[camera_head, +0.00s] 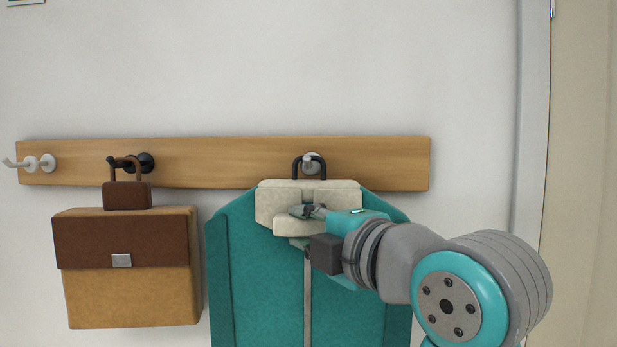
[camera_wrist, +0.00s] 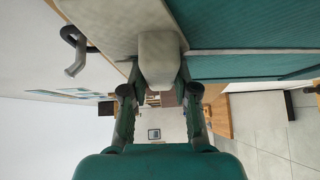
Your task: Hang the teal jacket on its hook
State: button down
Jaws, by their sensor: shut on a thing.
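The teal jacket (camera_head: 262,285) hangs upright in front of the wall below the rail, with a cream collar piece (camera_head: 285,194) and a dark loop (camera_head: 297,166) at its top. My gripper (camera_head: 307,211) is shut on the cream block at the collar, which also shows between the fingers in the wrist view (camera_wrist: 160,58). A light grey hook (camera_head: 311,159) on the rail appears inside the loop's opening. In the wrist view, the dark loop (camera_wrist: 68,33) and the grey hook (camera_wrist: 75,66) overlap. I cannot tell for sure whether the loop rests on the hook.
The wooden rail (camera_head: 220,160) runs across the white wall. A brown and tan bag (camera_head: 128,290) hangs from a black hook (camera_head: 147,162) to the left of the jacket. A white hook (camera_head: 30,162) at the rail's far left is empty. A door frame (camera_head: 531,120) stands at the right.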

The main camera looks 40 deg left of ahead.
jog(key=c, duration=0.8)
grip_release()
jog(key=v, duration=1.2)
jog(key=shift+s, duration=0.15)
